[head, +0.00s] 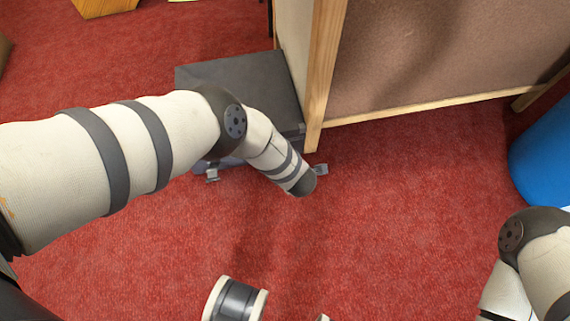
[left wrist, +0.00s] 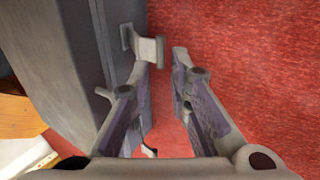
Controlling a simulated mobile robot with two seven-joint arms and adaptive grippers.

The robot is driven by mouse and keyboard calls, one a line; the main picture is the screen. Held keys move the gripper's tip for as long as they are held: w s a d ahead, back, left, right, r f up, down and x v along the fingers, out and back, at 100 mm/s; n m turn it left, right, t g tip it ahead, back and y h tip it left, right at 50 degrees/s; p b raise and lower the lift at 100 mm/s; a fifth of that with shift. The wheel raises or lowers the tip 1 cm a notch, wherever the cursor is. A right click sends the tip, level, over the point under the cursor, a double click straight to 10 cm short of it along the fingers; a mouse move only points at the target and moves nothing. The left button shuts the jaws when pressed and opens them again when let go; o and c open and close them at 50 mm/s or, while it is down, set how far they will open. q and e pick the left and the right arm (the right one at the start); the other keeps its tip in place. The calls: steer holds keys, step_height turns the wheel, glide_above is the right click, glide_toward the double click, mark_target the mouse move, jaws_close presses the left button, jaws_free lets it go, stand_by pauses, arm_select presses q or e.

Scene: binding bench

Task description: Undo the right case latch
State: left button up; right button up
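A dark grey case (head: 240,75) lies on the red floor, partly hidden by my left arm. In the left wrist view the case (left wrist: 62,60) stands at the left. My left gripper (left wrist: 161,66) is open, fingers apart, with a raised latch plate (left wrist: 150,50) just beyond the left fingertip; I cannot tell whether they touch. My right gripper is out of view.
A wood-framed brown panel (head: 430,60) stands close at the case's right. A blue container (head: 543,155) is at the right edge. A wooden piece (head: 104,5) is at the top left. The red carpet (head: 400,200) right of the case is clear.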

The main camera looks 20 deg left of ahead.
arm_select(q)
steer(key=s+d+r+p, duration=0.4)
steer(key=s+r+p, duration=0.2)
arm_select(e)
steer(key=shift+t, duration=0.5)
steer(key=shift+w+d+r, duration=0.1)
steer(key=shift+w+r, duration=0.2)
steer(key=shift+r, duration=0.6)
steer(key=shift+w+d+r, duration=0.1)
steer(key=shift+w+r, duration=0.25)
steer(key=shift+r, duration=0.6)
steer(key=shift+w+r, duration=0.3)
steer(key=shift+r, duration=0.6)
arm_select(q)
steer(key=shift+s+d+r, duration=0.1)
steer(key=shift+r, duration=0.05)
